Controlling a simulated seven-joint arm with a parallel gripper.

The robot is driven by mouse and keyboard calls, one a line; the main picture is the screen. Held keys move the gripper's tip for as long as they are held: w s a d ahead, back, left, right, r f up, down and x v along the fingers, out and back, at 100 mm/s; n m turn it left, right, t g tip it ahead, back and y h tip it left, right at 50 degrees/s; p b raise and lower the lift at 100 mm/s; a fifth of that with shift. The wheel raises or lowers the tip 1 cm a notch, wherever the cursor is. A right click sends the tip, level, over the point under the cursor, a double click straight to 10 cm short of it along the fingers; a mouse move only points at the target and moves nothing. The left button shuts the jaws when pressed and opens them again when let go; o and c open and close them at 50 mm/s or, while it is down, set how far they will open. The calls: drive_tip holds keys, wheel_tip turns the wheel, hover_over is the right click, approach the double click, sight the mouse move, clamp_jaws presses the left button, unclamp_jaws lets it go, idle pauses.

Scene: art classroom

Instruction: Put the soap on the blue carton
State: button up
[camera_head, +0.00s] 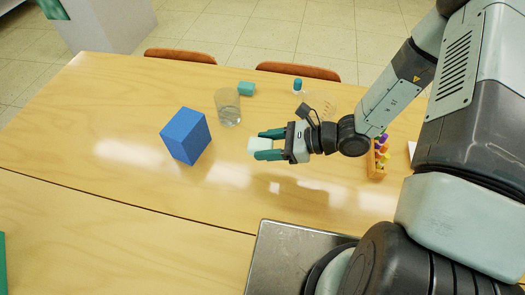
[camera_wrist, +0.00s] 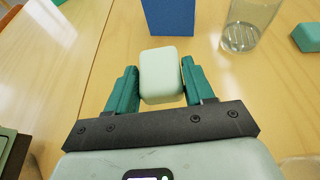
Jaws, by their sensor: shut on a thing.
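The soap (camera_head: 260,144) is a pale mint block with rounded edges. My gripper (camera_head: 270,144) is shut on it, with teal fingers on both sides, and holds it above the table. In the wrist view the soap (camera_wrist: 161,76) sits between the fingers of my gripper (camera_wrist: 160,85). The blue carton (camera_head: 186,136) stands on the table to the left of the soap, apart from it. In the wrist view the carton (camera_wrist: 168,15) shows at the top, ahead of the soap, and its top is cut off.
A clear glass (camera_head: 228,107) stands right of the carton, with a teal block (camera_head: 246,88) behind it. The wooden table (camera_head: 100,190) is clear left of the carton.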

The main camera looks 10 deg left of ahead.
drive_tip(key=shift+r, duration=0.6)
drive_tip(key=w+a+r, duration=0.3)
drive_tip(key=a+r, duration=0.1)
drive_tip(key=a, duration=0.5)
wheel_tip(320, 180, up, 8)
drive_tip(key=t, duration=0.1)
hover_over(188, 124)
drive_tip(key=shift+m, duration=0.4)
wheel_tip(188, 124, down, 10)
drive_tip(key=shift+r, duration=0.1)
drive_tip(key=o, duration=1)
drive_tip(key=shift+o, duration=0.2)
